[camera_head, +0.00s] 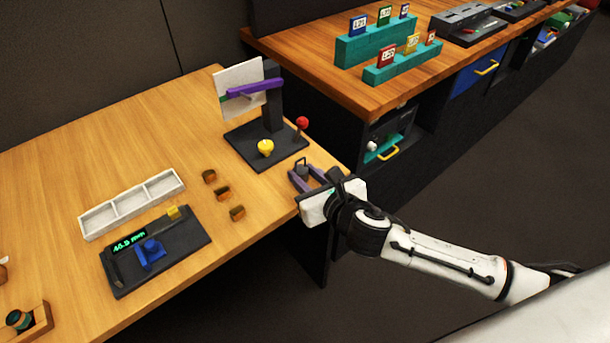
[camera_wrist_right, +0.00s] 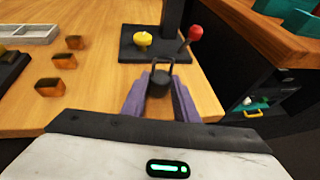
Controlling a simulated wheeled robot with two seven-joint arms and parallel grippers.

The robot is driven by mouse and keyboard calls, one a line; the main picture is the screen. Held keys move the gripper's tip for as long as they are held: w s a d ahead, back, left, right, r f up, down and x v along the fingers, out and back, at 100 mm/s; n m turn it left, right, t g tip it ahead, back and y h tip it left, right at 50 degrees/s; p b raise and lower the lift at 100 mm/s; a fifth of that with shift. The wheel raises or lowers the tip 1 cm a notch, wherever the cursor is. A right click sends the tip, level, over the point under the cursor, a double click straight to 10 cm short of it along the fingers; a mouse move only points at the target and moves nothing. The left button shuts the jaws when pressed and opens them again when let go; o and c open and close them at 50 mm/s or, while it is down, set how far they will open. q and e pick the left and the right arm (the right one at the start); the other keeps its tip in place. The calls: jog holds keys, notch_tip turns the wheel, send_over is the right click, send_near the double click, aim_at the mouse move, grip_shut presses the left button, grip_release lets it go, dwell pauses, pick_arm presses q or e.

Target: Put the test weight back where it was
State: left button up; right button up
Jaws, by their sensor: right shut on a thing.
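The test weight (camera_head: 302,174) is a small dark grey cylinder with a loop handle on top. It also shows upright in the right wrist view (camera_wrist_right: 159,84). My right gripper (camera_head: 303,169), with purple fingers, is shut on it near the right front corner of the wooden table. I cannot tell whether the weight touches the tabletop or hangs just above it. My left gripper is not in view.
A dark stand with a purple lever (camera_head: 254,89), a yellow knob (camera_head: 265,148) and a red ball (camera_head: 302,122) stands behind the weight. Small brown blocks (camera_head: 222,193), a white tray (camera_head: 98,221) and a dark display panel (camera_head: 190,241) lie left. Bare wood lies between.

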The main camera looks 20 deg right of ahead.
jog(key=shift+r, duration=0.1)
jog(key=o, duration=0.6)
jog(key=shift+f, duration=0.2)
jog(key=o, duration=0.5)
jog(key=shift+r, duration=0.1)
